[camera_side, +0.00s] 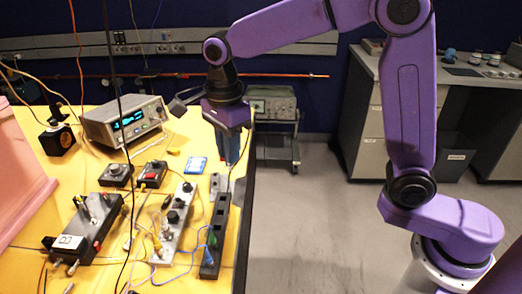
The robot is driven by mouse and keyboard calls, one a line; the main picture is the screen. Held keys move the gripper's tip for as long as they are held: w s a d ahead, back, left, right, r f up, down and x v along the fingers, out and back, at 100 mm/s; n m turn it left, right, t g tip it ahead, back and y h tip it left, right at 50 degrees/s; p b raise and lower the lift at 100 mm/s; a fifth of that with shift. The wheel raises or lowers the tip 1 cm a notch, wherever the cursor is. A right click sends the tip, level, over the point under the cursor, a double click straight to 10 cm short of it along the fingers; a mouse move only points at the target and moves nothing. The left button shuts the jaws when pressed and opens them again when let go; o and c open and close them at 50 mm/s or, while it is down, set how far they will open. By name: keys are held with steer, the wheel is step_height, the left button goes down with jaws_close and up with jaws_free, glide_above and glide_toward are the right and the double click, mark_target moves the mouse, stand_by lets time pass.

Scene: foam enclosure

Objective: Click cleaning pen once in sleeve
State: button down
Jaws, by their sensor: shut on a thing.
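My gripper (229,152) hangs over the right side of the yellow table, pointing down. I cannot tell whether the tip touches the strip or sits in a sleeve. Small blue and green parts with a blue cable are at the strip's near end. The sleeve itself is too small to make out.
A grey strip with knobs (173,222) and a dark box with switches (88,229) stand left of the black strip. A meter with a lit display (124,121) is at the back. Loose cables cross the table. A blue card (197,165) lies left of my gripper.

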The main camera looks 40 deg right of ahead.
steer(key=w+a+f, duration=0.5)
steer(key=w+a, duration=0.4)
steer(key=w, duration=0.1)
steer(key=shift+w, duration=0.4)
steer(key=shift+f, duration=2.5)
steer(key=shift+f, duration=1.25)
steer(key=c, duration=1.7)
jaws_free()
jaws_close()
steer(key=shift+f, duration=0.1)
